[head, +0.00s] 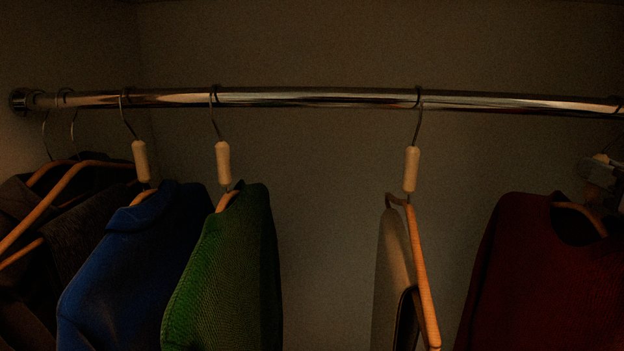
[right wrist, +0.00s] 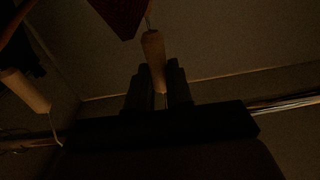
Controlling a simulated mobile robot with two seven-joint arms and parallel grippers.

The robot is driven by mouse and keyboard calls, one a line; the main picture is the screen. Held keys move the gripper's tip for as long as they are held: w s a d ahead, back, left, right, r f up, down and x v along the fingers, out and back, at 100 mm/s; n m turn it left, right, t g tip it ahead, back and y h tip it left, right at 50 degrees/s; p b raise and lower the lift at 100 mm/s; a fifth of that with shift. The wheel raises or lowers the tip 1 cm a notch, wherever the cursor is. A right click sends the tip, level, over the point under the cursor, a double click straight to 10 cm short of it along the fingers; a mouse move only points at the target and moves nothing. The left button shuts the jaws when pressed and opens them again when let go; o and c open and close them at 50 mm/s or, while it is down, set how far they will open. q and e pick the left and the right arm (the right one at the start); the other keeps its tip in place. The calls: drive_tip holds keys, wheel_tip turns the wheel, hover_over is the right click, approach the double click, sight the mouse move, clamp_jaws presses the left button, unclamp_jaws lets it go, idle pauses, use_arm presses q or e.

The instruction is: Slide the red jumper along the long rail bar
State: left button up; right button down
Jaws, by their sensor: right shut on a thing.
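The red jumper (head: 540,270) hangs at the right of the head view on a wooden hanger (head: 582,215). The chrome rail bar (head: 320,98) runs across the whole head view. My right gripper (head: 602,170) shows dimly at the right edge, above the jumper. In the right wrist view, my right gripper (right wrist: 158,88) is shut on the pale grip (right wrist: 153,50) of the jumper's hanger. A corner of the jumper (right wrist: 118,14) shows there too. The hook's contact with the rail is hidden. My left gripper is not in view.
A bare wooden hanger with a grey-brown item (head: 392,265) hangs left of the red jumper, with a gap between. Green (head: 225,285) and blue (head: 130,270) jumpers and dark clothes (head: 60,240) hang further left. The rail between the green jumper and the bare hanger is free.

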drive_tip(key=shift+s+d+r+b, duration=0.15)
drive_tip(key=shift+d+b, duration=0.15)
drive_tip(key=shift+d, duration=0.75)
drive_tip(key=shift+s+d+f+b, duration=0.1)
drive_tip(key=shift+d+b, duration=0.15)
drive_tip(key=shift+d, duration=0.8)
